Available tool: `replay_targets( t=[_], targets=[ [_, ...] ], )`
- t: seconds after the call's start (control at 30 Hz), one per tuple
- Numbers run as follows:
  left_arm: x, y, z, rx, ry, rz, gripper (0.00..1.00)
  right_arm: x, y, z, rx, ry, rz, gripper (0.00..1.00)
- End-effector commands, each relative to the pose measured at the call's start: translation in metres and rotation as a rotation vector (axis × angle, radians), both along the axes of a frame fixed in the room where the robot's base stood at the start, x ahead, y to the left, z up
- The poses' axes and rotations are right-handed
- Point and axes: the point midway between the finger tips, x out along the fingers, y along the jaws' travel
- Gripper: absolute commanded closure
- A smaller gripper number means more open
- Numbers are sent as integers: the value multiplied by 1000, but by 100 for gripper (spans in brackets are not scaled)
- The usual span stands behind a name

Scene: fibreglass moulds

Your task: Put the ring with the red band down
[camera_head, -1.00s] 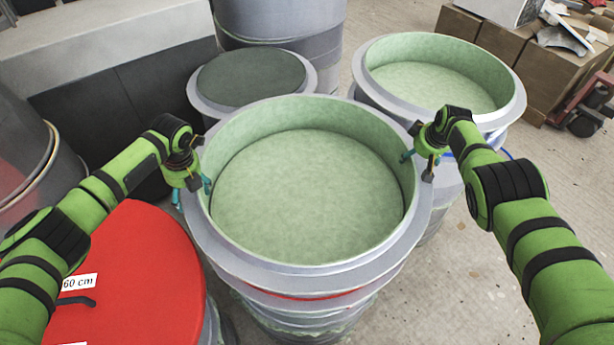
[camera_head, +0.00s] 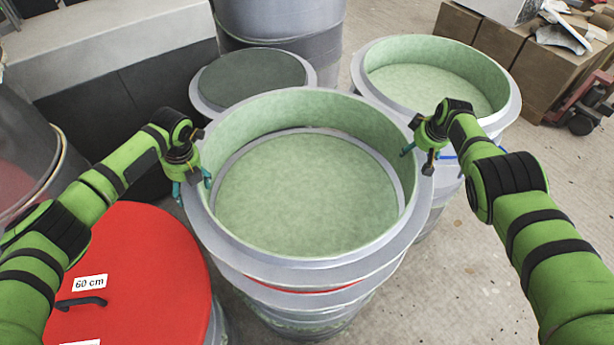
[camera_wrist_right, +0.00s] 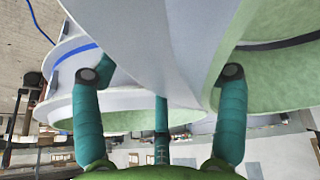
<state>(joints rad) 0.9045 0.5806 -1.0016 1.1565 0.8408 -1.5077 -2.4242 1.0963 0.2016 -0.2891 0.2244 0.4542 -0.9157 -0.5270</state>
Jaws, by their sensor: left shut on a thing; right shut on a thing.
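The ring with the red band (camera_head: 300,113) is a wide pale green hoop with a grey rim, in the middle of the head view. A thin strip of red shows below its front rim. My left gripper (camera_head: 192,187) is shut on its left rim, my right gripper (camera_head: 418,157) on its right rim. Through the ring I see a grey inner rim and the green surface of the mould below (camera_head: 305,195). The ring appears raised off that mould; the gap is hidden. The right wrist view shows my teal fingers at the grey rim (camera_wrist_right: 165,50).
A red round lid (camera_head: 140,265) marked 60 cm is at lower left. A dark-topped mould (camera_head: 250,78) and another green mould (camera_head: 435,85) stand close behind. Boxes (camera_head: 490,45) are at the back right. Bare floor (camera_head: 470,270) lies at right.

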Motion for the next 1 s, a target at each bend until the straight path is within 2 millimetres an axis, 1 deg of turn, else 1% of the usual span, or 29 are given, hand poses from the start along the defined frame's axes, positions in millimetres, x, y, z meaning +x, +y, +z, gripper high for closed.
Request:
replay_targets(
  t=[0.03, 0.53, 0.73, 1.0],
  targets=[
    [2, -1, 5, 0, -6, -16, 82, 4, 2, 7, -1, -12, 10, 85],
    [2, -2, 4, 0, -7, -16, 82, 4, 3, 7, 0, -12, 11, 86],
    [3, -2, 14, -1, -7, -16, 82, 4, 3, 17, 0, -12, 11, 86],
    [2, -2, 15, -1, -7, -16, 82, 5, 2, 18, 1, -14, 12, 86]
  ],
)
